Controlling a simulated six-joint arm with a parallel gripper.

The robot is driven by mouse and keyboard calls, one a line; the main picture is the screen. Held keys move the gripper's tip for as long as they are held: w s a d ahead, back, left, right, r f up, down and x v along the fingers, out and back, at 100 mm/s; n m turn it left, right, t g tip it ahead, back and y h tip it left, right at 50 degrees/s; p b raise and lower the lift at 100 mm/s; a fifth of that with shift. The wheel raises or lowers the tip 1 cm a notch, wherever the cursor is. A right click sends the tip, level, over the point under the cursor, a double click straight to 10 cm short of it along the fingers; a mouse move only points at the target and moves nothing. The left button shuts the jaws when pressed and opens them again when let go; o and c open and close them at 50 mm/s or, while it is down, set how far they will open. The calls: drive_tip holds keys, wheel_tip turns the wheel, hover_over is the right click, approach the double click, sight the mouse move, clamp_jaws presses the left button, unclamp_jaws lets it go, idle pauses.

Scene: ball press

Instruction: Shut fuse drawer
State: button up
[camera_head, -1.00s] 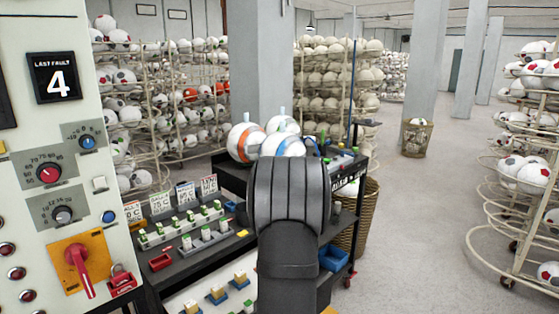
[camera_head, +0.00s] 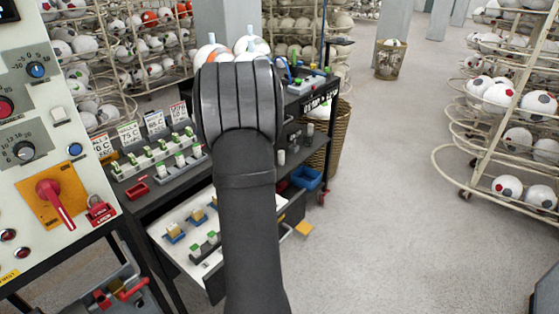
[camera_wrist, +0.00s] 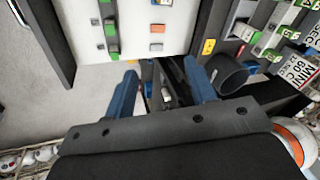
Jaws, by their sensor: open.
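The fuse drawer (camera_head: 158,229) stands pulled out below the black cart's top, with a white inside holding yellow-and-blue and green-and-white fuses. In the head view my wrist hides the fingers.
A blue bin (camera_head: 306,178) sits at the cart's right. The control panel (camera_head: 75,130) stands at left. The floor (camera_head: 390,200) at right is clear.

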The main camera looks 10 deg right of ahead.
drive_tip(key=s+d+f+m, duration=0.1)
drive_tip(key=d+f, duration=0.1)
drive_tip(key=d, duration=0.1)
drive_tip(key=s+d+f+m+g, duration=0.1)
drive_tip(key=d+f, duration=0.1)
drive_tip(key=d, duration=0.1)
drive_tip(key=s+d+f+m, duration=0.1)
drive_tip(key=s+d+f, duration=0.1)
drive_tip(key=d, duration=0.1)
drive_tip(key=shift+s+d+m+g, duration=0.1)
drive_tip(key=shift+d+m+g, duration=0.05)
drive_tip(key=shift+m+g, duration=0.2)
clamp_jaws()
drive_tip(key=s+d+f+m+g+y, duration=0.25)
drive_tip(key=s+d+f+m, duration=0.55)
drive_tip(key=s+d+f, duration=0.5)
drive_tip(key=m+t+y, duration=0.9)
drive_tip(key=m+t, duration=0.1)
drive_tip(key=t, duration=0.4)
approach(290, 222)
drive_tip(key=shift+h, duration=0.25)
drive_tip(key=x, duration=0.7)
drive_tip(key=shift+s+r, duration=0.1)
drive_tip(key=shift+r, duration=0.05)
